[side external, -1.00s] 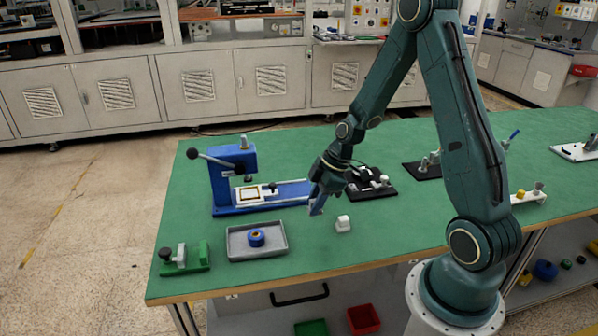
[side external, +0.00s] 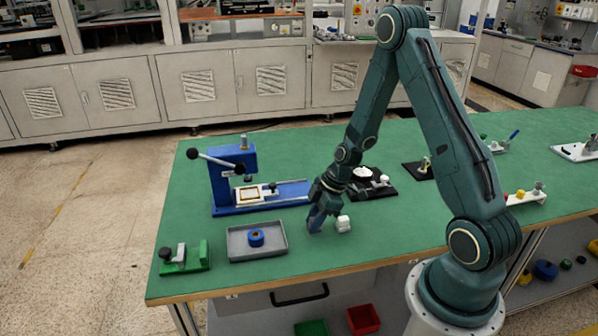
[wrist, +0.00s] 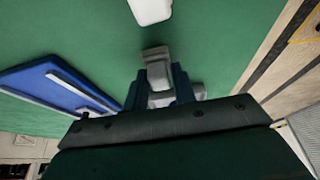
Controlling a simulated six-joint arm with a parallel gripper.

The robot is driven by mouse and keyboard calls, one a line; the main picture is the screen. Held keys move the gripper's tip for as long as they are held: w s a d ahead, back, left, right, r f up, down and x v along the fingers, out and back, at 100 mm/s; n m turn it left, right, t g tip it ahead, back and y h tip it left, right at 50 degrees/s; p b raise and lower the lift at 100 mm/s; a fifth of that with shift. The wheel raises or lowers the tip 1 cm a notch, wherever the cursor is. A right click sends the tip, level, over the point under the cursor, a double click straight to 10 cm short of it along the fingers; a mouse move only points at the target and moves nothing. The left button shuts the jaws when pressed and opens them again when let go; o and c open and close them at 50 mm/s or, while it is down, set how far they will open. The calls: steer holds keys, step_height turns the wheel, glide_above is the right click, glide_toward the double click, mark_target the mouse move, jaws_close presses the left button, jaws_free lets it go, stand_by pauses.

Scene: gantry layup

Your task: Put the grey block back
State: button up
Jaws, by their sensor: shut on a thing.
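My gripper (side external: 315,224) points down close to the green table top, just left of a small white block (side external: 343,224). In the wrist view my gripper (wrist: 159,85) is shut on a grey block (wrist: 156,62), which sticks out between the two blue-green fingers. The white block also shows at the top edge of the wrist view (wrist: 150,9), apart from the grey block. In the side view the grey block is hidden by the fingers, and I cannot tell whether it touches the table.
A grey tray (side external: 233,255) holding a blue ring (side external: 257,237) lies to the left. Behind it stands a blue press (side external: 224,179) with a long base. A green fixture (side external: 190,258) is at the far left. A black-based fixture (side external: 383,190) is behind my gripper. The front table area is clear.

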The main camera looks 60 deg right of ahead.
steer(key=shift+f, duration=0.2)
steer(key=o, duration=0.9)
steer(key=shift+o, duration=0.2)
steer(key=shift+r, duration=0.15)
steer(key=v, duration=1.2)
